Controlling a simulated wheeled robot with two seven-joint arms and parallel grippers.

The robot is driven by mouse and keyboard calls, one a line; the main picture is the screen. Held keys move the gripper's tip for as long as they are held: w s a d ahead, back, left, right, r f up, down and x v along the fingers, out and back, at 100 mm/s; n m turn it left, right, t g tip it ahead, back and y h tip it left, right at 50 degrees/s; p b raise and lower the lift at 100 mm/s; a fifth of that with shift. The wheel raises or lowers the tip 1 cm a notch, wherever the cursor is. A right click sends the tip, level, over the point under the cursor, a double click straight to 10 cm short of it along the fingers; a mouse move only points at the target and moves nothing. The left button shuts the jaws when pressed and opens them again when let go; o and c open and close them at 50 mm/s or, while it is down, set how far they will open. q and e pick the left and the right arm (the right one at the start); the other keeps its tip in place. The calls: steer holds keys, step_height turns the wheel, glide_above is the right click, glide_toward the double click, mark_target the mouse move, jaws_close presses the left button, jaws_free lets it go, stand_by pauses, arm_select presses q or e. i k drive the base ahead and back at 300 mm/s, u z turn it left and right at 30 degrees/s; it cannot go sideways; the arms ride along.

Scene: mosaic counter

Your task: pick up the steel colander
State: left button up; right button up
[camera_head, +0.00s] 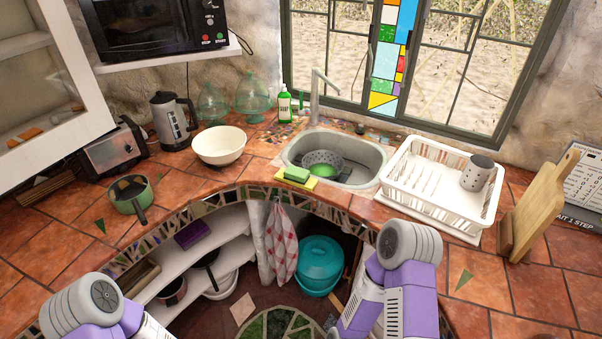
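The steel colander (322,158) is a grey bowl with small holes. It sits inside the metal sink (352,189) below the window, toward the sink's left and back side. Something green shows by its lower front, and I cannot tell whether it is in the colander or in front of it. Parts of both my arms show at the bottom of the view, one at lower left and one at lower centre-right. Neither gripper's fingers are in view.
The faucet (315,97) rises behind the sink. A green and yellow sponge pair (296,175) lies at the sink's front left edge. A white dish rack (430,205) with a perforated grey cup (477,173) stands right. A cream bowl (219,146) stands left.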

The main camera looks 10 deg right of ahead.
mark_target(326, 164)
steer(key=u, duration=1.3)
steer(key=i, duration=1.35)
steer(key=z, duration=1.75)
